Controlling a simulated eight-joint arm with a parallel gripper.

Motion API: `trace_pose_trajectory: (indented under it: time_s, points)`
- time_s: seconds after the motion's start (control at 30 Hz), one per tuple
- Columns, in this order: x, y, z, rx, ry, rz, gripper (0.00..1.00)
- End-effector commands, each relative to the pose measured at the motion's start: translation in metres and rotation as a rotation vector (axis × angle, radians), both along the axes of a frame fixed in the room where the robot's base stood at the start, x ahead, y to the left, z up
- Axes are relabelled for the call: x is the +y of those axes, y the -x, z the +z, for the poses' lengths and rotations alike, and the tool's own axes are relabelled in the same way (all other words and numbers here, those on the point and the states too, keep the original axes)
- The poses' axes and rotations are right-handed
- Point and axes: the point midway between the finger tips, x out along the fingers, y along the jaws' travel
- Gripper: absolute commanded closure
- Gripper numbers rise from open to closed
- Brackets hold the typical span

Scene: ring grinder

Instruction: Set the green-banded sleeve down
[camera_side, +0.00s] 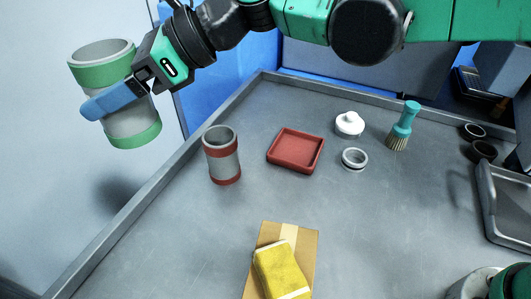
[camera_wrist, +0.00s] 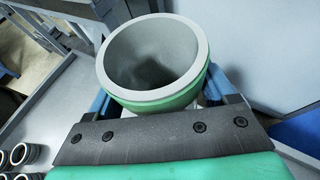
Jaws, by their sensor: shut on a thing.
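The green-banded sleeve (camera_side: 125,112) is a grey hollow cylinder with a green band near each end. My gripper (camera_side: 110,105) is shut on it around its middle in the side view. The sleeve is held in the air, slightly tilted, at the upper left, near or beyond the table's left edge. In the wrist view the sleeve's open mouth (camera_wrist: 155,55) faces the camera, with the blue fingers on either side; its lower end is hidden there.
A red-banded sleeve (camera_side: 222,158) stands on the grey table (camera_side: 200,235). Nearby are a red tray (camera_side: 296,151), a white lidded piece (camera_side: 349,123), a grey ring (camera_side: 354,159), a teal brush (camera_side: 404,125) and a yellow packet (camera_side: 282,272) on cardboard. The table's left front is bare.

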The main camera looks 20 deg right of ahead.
Motion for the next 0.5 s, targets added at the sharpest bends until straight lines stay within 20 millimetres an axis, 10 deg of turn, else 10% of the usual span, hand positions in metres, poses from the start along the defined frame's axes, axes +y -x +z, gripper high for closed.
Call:
trace_pose_trajectory:
  time_s: [0.27, 0.5]
  points:
    - [0.023, 0.027, -0.014, -0.003, -0.007, 0.096, 0.76]
    - [0.022, 0.027, -0.081, -0.004, -0.006, 0.094, 0.76]
